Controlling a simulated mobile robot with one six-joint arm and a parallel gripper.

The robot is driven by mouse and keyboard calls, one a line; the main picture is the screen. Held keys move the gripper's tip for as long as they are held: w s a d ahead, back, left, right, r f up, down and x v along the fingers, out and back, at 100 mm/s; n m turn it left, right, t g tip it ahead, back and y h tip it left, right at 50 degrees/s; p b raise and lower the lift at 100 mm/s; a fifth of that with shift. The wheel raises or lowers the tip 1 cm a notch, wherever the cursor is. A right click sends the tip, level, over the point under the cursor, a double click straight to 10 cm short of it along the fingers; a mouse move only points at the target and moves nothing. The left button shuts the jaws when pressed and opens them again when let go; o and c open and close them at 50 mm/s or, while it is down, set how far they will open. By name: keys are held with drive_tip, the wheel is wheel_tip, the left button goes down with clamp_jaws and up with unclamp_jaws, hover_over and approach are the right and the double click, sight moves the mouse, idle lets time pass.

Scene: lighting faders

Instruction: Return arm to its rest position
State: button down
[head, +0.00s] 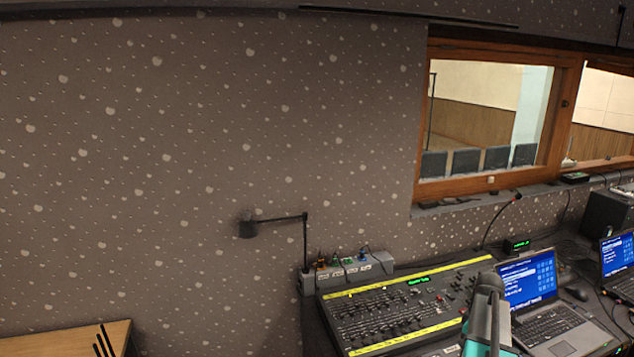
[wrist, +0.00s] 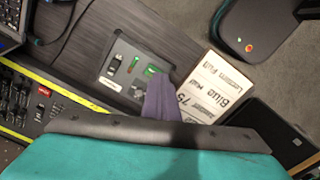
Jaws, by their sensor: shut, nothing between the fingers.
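My arm, teal with a dark grey upper part (head: 488,285), stands at the bottom right of the head view. It is in front of the lighting desk's right end and the laptop. I cannot make out the fingertips there.
An open laptop (head: 530,283) stands right of the desk, with a second laptop (head: 618,252) beyond. A lamp (head: 248,228) reaches out at the wall. A wooden surface (head: 75,340) is at lower left. A labelled white card (wrist: 215,85) lies right of my gripper.

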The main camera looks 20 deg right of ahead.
drive_tip(key=w+a+f+m, duration=0.1)
drive_tip(key=w+a+f, duration=0.2)
drive_tip(key=a, duration=0.9)
drive_tip(key=w+a+f+m, duration=0.1)
drive_tip(key=w+a+f, duration=0.25)
drive_tip(key=a, duration=0.75)
drive_tip(key=w+a+f+m, duration=0.1)
drive_tip(key=w+a+f, duration=0.15)
drive_tip(key=a, duration=0.95)
drive_tip(key=s+a+f+m, duration=0.1)
drive_tip(key=s+a+f, duration=0.1)
drive_tip(key=a, duration=0.5)
drive_tip(key=s+a+f+m, duration=0.1)
drive_tip(key=a+f, duration=0.1)
drive_tip(key=a, duration=0.4)
drive_tip(key=s+f+g+b, duration=0.3)
drive_tip(key=s+f+b, duration=0.4)
drive_tip(key=s+f, duration=0.6)
drive_tip(key=s+f+g+b, duration=0.2)
drive_tip(key=s+f+b, duration=0.5)
drive_tip(key=s+f, duration=0.6)
wheel_tip(320, 180, down, 6)
drive_tip(key=shift+f+g, duration=0.2)
drive_tip(key=shift+g, duration=0.2)
